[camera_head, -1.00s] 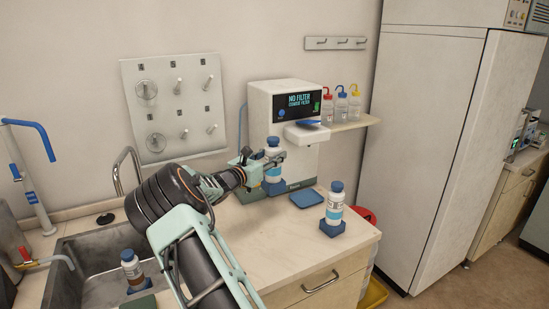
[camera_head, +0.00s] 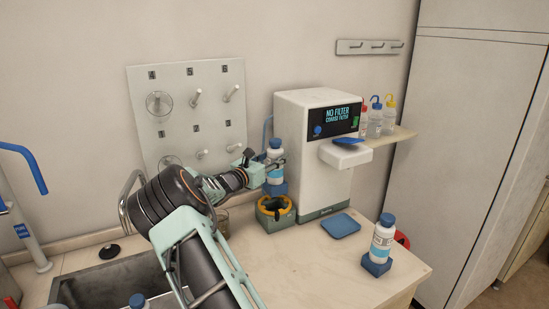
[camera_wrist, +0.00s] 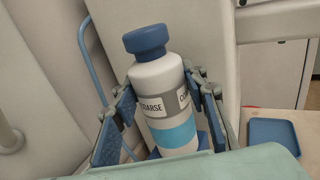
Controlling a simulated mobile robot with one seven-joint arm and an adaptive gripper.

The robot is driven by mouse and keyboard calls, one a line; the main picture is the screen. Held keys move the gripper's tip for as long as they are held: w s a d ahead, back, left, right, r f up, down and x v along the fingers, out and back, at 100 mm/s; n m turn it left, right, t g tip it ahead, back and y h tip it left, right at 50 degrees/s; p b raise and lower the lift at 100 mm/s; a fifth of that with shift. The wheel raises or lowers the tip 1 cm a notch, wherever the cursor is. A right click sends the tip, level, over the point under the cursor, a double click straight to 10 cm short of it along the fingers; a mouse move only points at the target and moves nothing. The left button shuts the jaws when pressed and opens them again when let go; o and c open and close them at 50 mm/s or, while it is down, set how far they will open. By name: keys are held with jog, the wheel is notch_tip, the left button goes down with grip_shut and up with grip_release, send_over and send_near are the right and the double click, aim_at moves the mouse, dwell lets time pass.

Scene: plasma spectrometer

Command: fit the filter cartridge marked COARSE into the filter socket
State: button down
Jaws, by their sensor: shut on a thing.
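My gripper (camera_head: 268,166) is shut on a white bottle-shaped filter cartridge (camera_head: 274,172) with a blue cap, pale blue band and blue foot. In the wrist view the cartridge (camera_wrist: 160,85) stands nearly upright between the fingers, tilted slightly in the picture, and its label reads COARSE. The filter socket (camera_head: 277,213), a grey-green block with an orange ring round a dark opening, sits on the counter left of the spectrometer. The cartridge shows above the ring, apart from it, toward the wall. The opening looks empty. The wrist view does not show the socket.
The white spectrometer (camera_head: 312,165) displays NO FILTER. A similar cartridge (camera_head: 382,240) stands in a blue holder at the right front. A blue tray (camera_head: 341,226) lies on the counter (camera_head: 290,265). A capped bottle top (camera_head: 137,301) shows at the sink. The counter's middle is clear.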

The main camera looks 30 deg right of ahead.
aim_at(274, 185)
jog(key=shift+f+b, duration=2.1)
jog(key=shift+f, duration=1)
jog(key=shift+s+a, duration=0.1)
jog(key=shift+f+b, duration=1.75)
jog(key=shift+f, duration=0.55)
jog(key=c, duration=1.1)
grip_release()
jog(key=shift+f, duration=0.15)
